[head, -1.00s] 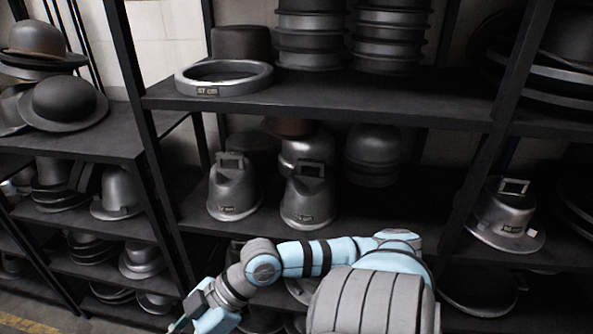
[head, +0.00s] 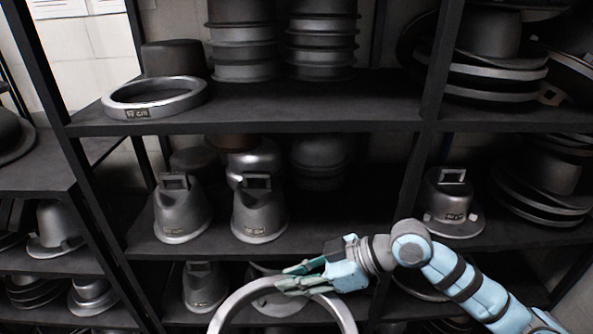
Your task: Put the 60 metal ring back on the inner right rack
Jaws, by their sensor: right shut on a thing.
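A large grey metal ring (head: 238,301) shows at the bottom centre of the head view. It hangs tilted up, its lower part cut off by the picture edge. My right gripper (head: 291,279) is shut on the upper rim of this ring. No size label on it can be read. The gripper and ring are in front of the rack's lower shelves. Another metal ring (head: 185,101) with a small label lies flat at the left end of the upper shelf (head: 300,116). My left gripper is out of view.
Stacked dark hat forms (head: 243,45) stand on the upper shelf, with bare shelf in front of them and right of the lying ring. Handled metal forms (head: 258,212) stand on the shelf below. A black upright (head: 432,85) divides this bay from the right bay, which holds stacked brims (head: 497,85).

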